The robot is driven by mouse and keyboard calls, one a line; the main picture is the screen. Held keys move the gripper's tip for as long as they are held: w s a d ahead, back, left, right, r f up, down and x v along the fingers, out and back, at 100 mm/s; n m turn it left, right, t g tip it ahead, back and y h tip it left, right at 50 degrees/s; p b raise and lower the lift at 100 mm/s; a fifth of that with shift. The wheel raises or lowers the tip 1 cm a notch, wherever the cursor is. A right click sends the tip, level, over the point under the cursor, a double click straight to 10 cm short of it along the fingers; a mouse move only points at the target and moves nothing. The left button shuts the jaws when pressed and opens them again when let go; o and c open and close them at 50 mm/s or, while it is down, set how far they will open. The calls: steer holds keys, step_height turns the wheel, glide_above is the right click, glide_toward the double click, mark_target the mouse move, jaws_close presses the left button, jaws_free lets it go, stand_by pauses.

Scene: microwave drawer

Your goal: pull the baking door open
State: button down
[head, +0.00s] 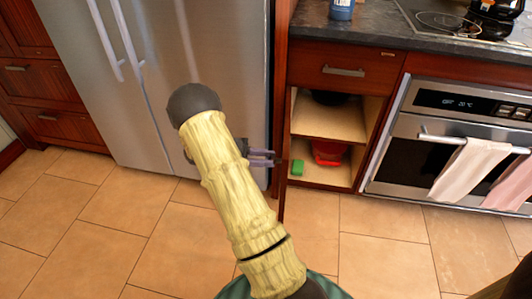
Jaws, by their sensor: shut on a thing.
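The baking door (283,192) appears to be the dark red cabinet door left of the open shelves, seen almost edge-on and standing well open. My gripper (273,158) points right, with its purple-grey fingers at this door's edge. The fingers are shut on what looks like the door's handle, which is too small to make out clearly. My yellow arm crosses the middle of the head view and hides part of the gripper's base. The open cabinet (325,122) shows two shelf levels.
A red container (328,152) and a green block (297,167) sit on the lower shelf. The drawer (343,71) above is shut. The oven (450,150) with hanging towels is at right, the steel fridge (150,60) at left. The tiled floor (375,235) in front is clear.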

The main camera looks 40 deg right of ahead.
steer(key=shift+w+a+r, duration=0.1)
steer(key=shift+w+a, duration=0.1)
steer(key=shift+w, duration=0.25)
steer(key=c, duration=1.2)
jaws_free()
steer(key=shift+o, duration=0.2)
steer(key=shift+a, duration=0.15)
steer(key=p+v, duration=0.4)
steer(key=v, duration=1.3)
steer(key=shift+w, duration=0.2)
steer(key=shift+a, duration=0.1)
